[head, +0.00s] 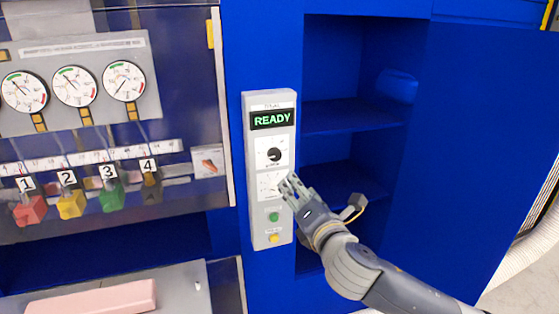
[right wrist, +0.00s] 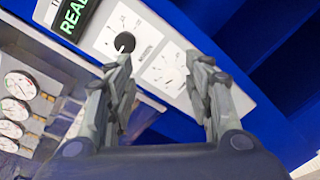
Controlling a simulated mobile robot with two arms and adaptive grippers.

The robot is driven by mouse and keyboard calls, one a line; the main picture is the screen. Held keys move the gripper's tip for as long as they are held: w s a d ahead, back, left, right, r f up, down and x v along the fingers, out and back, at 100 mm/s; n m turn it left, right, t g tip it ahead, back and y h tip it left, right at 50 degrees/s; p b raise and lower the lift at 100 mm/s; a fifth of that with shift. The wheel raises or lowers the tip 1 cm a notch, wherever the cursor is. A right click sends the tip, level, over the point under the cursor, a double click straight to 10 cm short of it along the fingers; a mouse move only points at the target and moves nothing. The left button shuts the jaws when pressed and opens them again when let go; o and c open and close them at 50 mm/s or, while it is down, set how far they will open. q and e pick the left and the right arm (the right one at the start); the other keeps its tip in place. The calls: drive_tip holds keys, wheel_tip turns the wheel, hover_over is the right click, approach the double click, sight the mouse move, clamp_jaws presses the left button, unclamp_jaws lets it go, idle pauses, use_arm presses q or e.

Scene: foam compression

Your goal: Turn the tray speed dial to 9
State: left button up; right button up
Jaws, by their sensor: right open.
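A grey control panel (head: 262,222) is mounted upright on the blue machine. Its upper dial (head: 274,154) has a black knob on a white scale; this knob also shows in the right wrist view (right wrist: 124,42). A lower dial (head: 268,184) sits below it, partly covered by my right gripper in the head view; its scale shows in the right wrist view (right wrist: 165,68). The dial labels and numbers are too small to read. My right gripper (head: 287,187) is open and empty, its fingertips in front of the lower dial. Whether they touch it, I cannot tell. My left gripper is out of view.
A green-lit READY display (head: 272,119) tops the panel. A green button (head: 273,217) and a yellow button (head: 274,238) sit low on it. Open blue shelves (head: 345,117) lie right. Gauges (head: 74,87) and coloured numbered blocks (head: 70,204) stand left behind a clear window. A pink slab (head: 95,299) lies lower left.

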sight(276, 156)
wheel_tip(276, 156, up, 4)
drive_tip(key=s+a+n, duration=0.2)
drive_tip(key=shift+t+y, duration=0.3)
drive_tip(key=shift+y, duration=0.1)
drive_tip(key=p+x, duration=0.1)
drive_tip(key=x, duration=0.3)
drive_tip(key=p+x, duration=0.1)
drive_tip(key=x, duration=0.3)
drive_tip(key=shift+w+d+r, duration=0.15)
drive_tip(key=shift+w+d, duration=0.05)
drive_tip(key=shift+w, duration=0.05)
drive_tip(key=shift+p+x, duration=0.4)
drive_tip(key=shift+x, duration=0.45)
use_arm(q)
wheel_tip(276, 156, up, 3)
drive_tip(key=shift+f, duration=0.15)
use_arm(e)
drive_tip(key=c, duration=1.1)
